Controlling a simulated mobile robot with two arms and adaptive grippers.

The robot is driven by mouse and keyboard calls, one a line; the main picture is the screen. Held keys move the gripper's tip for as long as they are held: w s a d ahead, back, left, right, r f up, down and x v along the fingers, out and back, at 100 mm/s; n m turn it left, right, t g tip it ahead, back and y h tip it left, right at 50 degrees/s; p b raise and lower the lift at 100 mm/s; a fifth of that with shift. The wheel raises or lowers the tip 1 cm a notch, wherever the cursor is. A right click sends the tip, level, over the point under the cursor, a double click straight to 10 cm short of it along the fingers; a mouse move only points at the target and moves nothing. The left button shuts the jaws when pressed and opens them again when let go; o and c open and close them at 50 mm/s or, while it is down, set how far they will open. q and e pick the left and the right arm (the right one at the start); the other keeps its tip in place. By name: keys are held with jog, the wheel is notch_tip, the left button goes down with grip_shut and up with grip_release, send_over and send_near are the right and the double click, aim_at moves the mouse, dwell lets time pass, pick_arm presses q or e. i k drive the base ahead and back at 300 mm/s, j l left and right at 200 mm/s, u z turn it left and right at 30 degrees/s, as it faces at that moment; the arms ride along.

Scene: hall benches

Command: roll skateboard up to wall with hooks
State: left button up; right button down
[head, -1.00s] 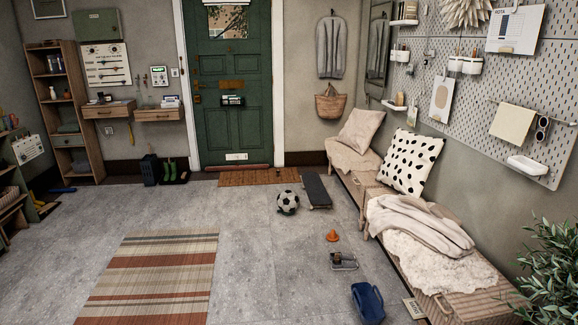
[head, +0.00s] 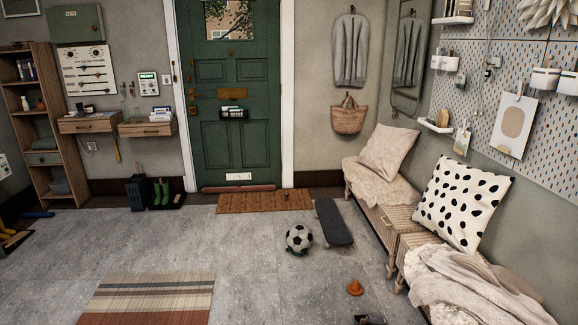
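A dark skateboard (head: 333,222) rests on the floor, deck up, between the doormat and the bench. It lies lengthwise, pointing roughly toward the back wall. On that wall, right of the door, a grey garment (head: 350,50) and a woven basket (head: 348,117) hang, apparently from hooks; the hooks are too small to make out clearly. Neither of my grippers shows in the head view.
A football (head: 299,238) sits just left of the skateboard's near end. A bench (head: 375,209) with cushions lines the right wall. A doormat (head: 264,202) lies before the green door (head: 233,100). Grey floor at left centre is clear.

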aim_at(336, 232)
jog(key=i, duration=1.85)
